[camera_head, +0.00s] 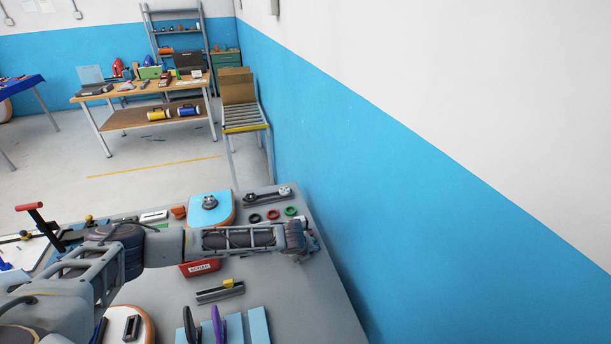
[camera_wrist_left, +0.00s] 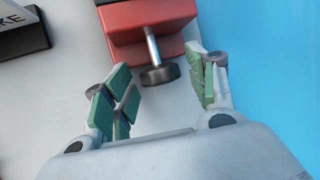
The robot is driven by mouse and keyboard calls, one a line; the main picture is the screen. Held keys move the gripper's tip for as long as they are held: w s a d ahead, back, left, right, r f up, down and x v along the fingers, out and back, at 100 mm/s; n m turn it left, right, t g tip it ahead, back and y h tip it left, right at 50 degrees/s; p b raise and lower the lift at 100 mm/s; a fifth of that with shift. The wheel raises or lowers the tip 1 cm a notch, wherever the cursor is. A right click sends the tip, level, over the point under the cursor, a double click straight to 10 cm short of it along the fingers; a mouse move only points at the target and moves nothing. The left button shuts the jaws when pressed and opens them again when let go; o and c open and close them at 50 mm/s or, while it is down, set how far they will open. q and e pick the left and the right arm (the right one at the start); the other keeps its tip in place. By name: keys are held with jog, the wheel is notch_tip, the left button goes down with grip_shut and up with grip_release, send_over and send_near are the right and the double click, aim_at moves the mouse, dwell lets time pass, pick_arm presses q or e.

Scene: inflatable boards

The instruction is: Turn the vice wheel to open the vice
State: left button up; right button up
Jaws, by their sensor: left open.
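In the left wrist view the red vice (camera_wrist_left: 150,22) is at the top, with a metal shaft (camera_wrist_left: 152,46) running from it to a dark round wheel (camera_wrist_left: 159,75). My left gripper (camera_wrist_left: 162,88) is open, its green-padded fingers on either side of the wheel with visible gaps. In the head view my left arm reaches across the table, and the gripper (camera_head: 303,242) is near its right edge. The arm and gripper largely hide the vice there. My right gripper is not in view.
The grey table (camera_head: 310,305) holds a red box (camera_head: 200,267), a blue board (camera_head: 210,208), black, red and green rings (camera_head: 272,214), and blue and purple pieces (camera_head: 218,325) in front. The blue and white wall (camera_head: 420,220) stands close on the right.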

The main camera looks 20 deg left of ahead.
pick_arm(q)
jog(key=shift+w+y, duration=0.1)
jog(key=shift+y, duration=0.2)
jog(key=shift+w+d+m+g+y, duration=0.1)
jog(key=shift+d+m+g+y, duration=0.2)
jog(key=shift+g+y, duration=0.6)
jog(key=shift+r+y, duration=0.1)
jog(key=shift+y, duration=0.2)
